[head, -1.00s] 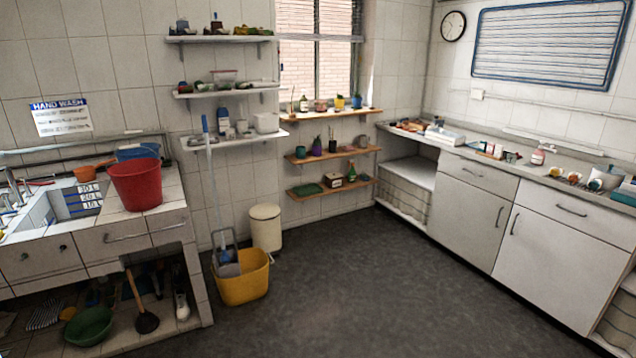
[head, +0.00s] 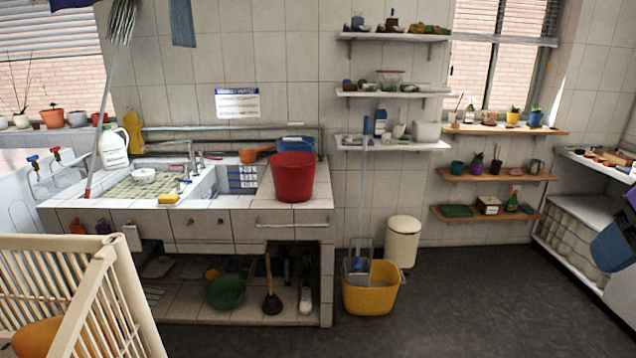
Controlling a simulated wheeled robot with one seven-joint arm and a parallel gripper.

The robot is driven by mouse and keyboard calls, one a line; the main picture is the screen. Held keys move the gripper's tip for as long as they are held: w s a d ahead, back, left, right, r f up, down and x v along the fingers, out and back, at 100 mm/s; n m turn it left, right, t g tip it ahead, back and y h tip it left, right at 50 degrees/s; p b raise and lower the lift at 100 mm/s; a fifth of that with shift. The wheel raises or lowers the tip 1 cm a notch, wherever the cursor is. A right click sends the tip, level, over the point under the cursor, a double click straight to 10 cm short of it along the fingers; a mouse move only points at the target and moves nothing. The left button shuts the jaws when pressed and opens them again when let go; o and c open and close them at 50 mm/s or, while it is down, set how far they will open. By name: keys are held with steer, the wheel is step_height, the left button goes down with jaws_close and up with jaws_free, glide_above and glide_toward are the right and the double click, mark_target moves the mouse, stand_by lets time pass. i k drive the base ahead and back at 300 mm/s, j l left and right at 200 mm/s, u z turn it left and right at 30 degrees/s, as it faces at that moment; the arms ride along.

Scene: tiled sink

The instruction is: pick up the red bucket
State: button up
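The red bucket (head: 293,178) stands upright on the tiled counter (head: 262,200), at the right end beside the sink (head: 212,180). Its rim faces up and its inside is mostly hidden. A blue tub (head: 297,144) and an orange dipper (head: 250,155) sit just behind it. My gripper does not show in the head view.
A yellow mop bucket (head: 371,290) and a cream bin (head: 403,242) stand on the floor right of the counter. Dark floor in front of the counter is open.

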mark_target(293, 172)
steer(key=i+l+u, duration=0.15)
steer(key=i+u, duration=0.15)
steer(key=i, duration=1.4)
steer(key=i+j, duration=0.2)
steer(key=i, duration=0.3)
steer(key=i+j, duration=0.15)
steer(key=i, duration=0.35)
steer(key=i+j, duration=0.2)
steer(key=i, duration=0.35)
steer(key=l+z, duration=0.05)
